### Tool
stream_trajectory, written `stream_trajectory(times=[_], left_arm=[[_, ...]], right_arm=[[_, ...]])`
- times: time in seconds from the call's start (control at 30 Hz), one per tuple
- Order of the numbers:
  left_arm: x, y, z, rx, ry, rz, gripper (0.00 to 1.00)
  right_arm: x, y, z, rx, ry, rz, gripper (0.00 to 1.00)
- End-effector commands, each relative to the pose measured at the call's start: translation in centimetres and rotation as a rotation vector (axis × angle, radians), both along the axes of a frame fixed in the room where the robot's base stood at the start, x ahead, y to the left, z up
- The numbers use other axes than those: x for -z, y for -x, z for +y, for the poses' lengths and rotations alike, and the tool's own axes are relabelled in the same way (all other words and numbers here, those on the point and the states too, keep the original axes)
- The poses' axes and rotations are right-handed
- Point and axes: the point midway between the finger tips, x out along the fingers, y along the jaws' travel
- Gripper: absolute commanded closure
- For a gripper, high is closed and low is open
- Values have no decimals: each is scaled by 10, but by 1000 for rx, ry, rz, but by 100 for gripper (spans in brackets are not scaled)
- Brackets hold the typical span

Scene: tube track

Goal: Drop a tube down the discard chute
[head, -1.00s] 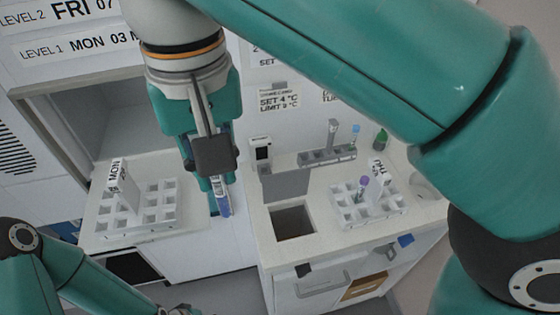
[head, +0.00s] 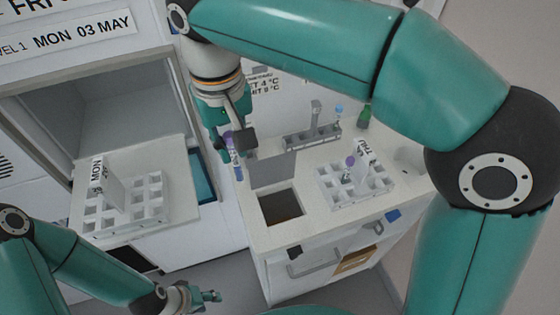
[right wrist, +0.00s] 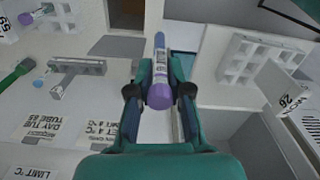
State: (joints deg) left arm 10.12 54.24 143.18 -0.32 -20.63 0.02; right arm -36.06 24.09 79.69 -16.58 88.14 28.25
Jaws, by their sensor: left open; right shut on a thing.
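My right gripper (head: 236,146) is shut on a tube (head: 238,165). In the right wrist view the tube (right wrist: 161,62) has a purple cap (right wrist: 159,97) and a white label, and sits between the fingers (right wrist: 160,78). In the head view the tube hangs near the left edge of the white counter. The discard chute seems to be the dark square opening (head: 280,206) in that counter, lower right of the tube. The opening also shows at the top of the right wrist view (right wrist: 127,14). My left gripper (head: 209,297) is open and empty, low in the head view.
A white rack (head: 343,186) with a purple-capped tube and a THU sign stands right of the opening. A grey holder (head: 312,136) with a blue-capped tube is behind it. Another rack with a MON sign (head: 152,196) stands on a shelf at the left, across a gap.

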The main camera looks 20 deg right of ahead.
Motion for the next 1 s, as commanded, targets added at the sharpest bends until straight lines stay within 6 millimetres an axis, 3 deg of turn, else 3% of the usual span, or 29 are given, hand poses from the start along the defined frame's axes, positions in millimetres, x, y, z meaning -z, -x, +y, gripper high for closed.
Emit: stream_trajectory(times=[0.03, 0.2, 0.33, 0.67, 1.0], left_arm=[[-6, 0, 0, 0, 0, 0, 55], [-13, 0, 0, 0, 0, 0, 55], [-16, 0, 0, 0, 0, 0, 55], [-7, 0, 0, 0, 0, 0, 55], [21, 0, 0, 0, 0, 0, 55]], right_arm=[[21, -10, -16, 5, 6, 11, 100], [84, -27, -55, -16, 2, 14, 100], [116, -29, -76, -33, -6, 15, 100], [144, -29, -85, -47, -14, 11, 100], [180, -28, -85, -46, -13, 13, 100]])
